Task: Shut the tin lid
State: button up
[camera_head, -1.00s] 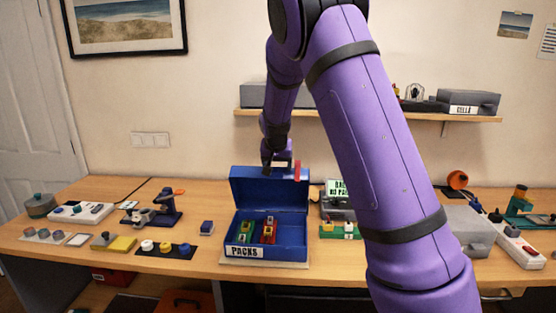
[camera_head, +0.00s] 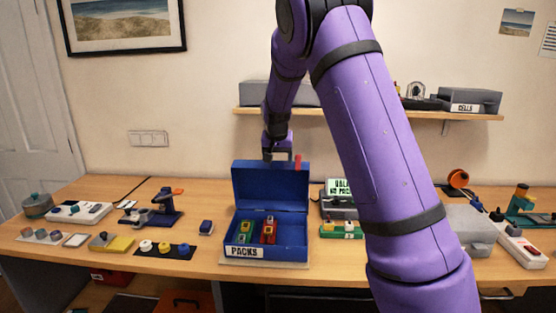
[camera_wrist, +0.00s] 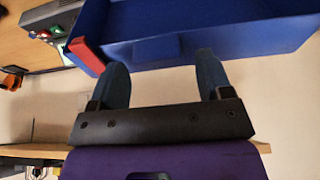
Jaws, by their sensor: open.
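The blue tin (camera_head: 294,252), labelled PACKS, stands on the table with its lid (camera_head: 270,185) raised at the back. A red tab (camera_head: 298,162) sticks up at the right of the lid's top edge. Red and green packs (camera_head: 268,230) lie inside the tin. My gripper (camera_head: 277,158) is at the lid's top edge, left of the red tab, its fingertips partly hidden behind the lid. In the wrist view my gripper (camera_wrist: 162,68) has its fingers wide apart with nothing between them. Their tips are close to the blue lid (camera_wrist: 220,40); contact cannot be told.
A small blue block (camera_head: 206,228) and dark mat with knobs (camera_head: 165,250) lie left of the tin. A green board (camera_head: 341,230) and a grey device with a display (camera_head: 339,205) are at its right. A wall shelf (camera_head: 350,115) runs behind my arm.

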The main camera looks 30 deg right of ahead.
jog(key=s+a+v, duration=0.1)
jog(key=v, duration=1)
jog(key=shift+s+f, duration=0.35)
dwell(0.5)
dwell(0.4)
